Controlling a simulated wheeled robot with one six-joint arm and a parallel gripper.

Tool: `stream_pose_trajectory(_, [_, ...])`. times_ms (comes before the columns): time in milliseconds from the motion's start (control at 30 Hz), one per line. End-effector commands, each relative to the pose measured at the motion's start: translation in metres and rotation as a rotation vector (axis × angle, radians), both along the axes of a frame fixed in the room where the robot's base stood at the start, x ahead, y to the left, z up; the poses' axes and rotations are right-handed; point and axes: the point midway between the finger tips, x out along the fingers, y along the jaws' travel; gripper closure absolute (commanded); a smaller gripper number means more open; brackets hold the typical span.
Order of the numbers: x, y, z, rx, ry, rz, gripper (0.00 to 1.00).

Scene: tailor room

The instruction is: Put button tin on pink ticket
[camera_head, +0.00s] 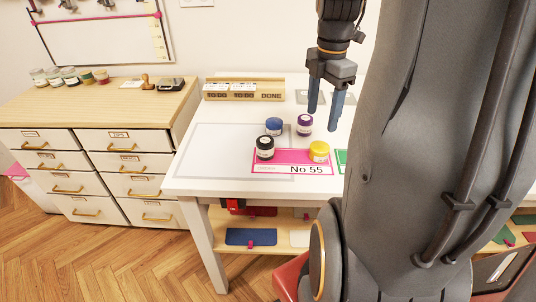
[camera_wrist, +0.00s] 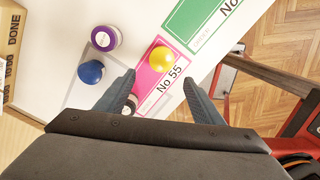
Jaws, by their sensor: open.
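The pink ticket (camera_head: 270,162), marked No 55, lies flat on the white table and also shows in the wrist view (camera_wrist: 150,82). I cannot tell which is meant by the button tin. My gripper (camera_head: 322,118) is open, empty and above the table, fingers down. In the wrist view the left finger partly hides the black-lidded tin.
A green ticket (camera_wrist: 200,22) lies beside the pink one, mostly hidden by my arm in the head view. A wooden rack (camera_head: 243,90) marked DONE stands at the table's back. A drawer cabinet (camera_head: 90,165) with several jars stands left. Below is a shelf (camera_head: 270,222).

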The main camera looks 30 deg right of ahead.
Motion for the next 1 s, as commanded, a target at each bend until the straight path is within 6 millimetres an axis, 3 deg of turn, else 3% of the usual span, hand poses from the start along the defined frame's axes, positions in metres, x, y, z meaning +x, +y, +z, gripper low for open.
stream_pose_trajectory(333, [0.009,0.102,-0.036,0.002,-0.031,-0.568,0.38])
stream_pose_trajectory(600, [-0.005,0.180,-0.063,0.030,-0.058,-1.075,0.38])
stream_pose_trajectory(800, [-0.021,0.219,-0.077,0.057,-0.067,-1.365,0.38])
stream_pose_trajectory(1000, [-0.028,0.233,-0.082,0.070,-0.068,-1.490,0.38])
